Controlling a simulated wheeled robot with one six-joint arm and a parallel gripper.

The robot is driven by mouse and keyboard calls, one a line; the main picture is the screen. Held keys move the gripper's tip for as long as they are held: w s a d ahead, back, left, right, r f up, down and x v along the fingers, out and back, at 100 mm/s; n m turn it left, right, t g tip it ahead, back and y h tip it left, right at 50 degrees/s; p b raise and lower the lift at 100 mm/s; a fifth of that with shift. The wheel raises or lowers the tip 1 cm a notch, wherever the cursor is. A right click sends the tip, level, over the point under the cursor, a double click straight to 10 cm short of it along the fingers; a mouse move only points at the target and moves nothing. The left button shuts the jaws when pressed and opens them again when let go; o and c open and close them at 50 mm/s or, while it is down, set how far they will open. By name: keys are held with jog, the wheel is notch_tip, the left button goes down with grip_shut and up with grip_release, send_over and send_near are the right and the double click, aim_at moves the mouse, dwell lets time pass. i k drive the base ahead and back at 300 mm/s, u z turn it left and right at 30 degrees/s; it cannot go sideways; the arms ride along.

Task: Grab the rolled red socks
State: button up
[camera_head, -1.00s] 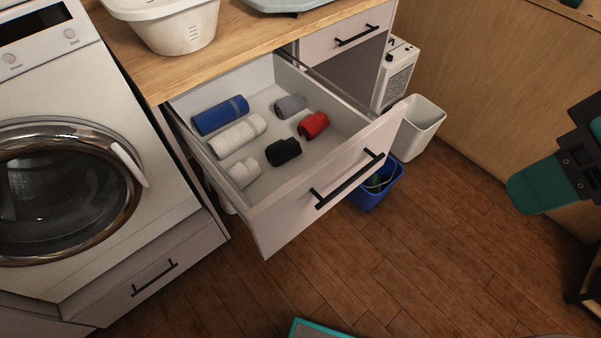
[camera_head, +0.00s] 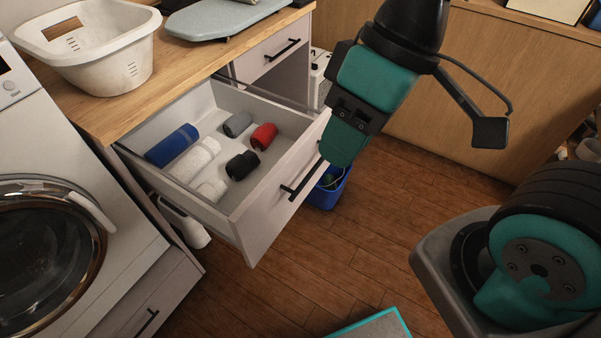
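The rolled red socks (camera_head: 263,136) lie in the open drawer (camera_head: 255,199), near its right side. A grey roll (camera_head: 238,124) lies just left of and behind them, and a black roll (camera_head: 242,165) lies in front of them. My gripper (camera_head: 344,146) points down to the right of the drawer, apart from the socks and beyond the drawer's front panel. Its teal fingers overlap in this view, so the gap between them is hidden. I see nothing held in it.
A blue roll (camera_head: 172,146) and white rolls (camera_head: 195,159) fill the drawer's left side. A white basket (camera_head: 90,62) stands on the wooden counter (camera_head: 95,122). A washing machine (camera_head: 100,285) is at left. A blue bin (camera_head: 327,190) stands behind the drawer front.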

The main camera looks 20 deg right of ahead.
aim_at(264, 136)
jog(key=u, duration=0.1)
jog(key=i, duration=0.9)
jog(key=z, duration=0.35)
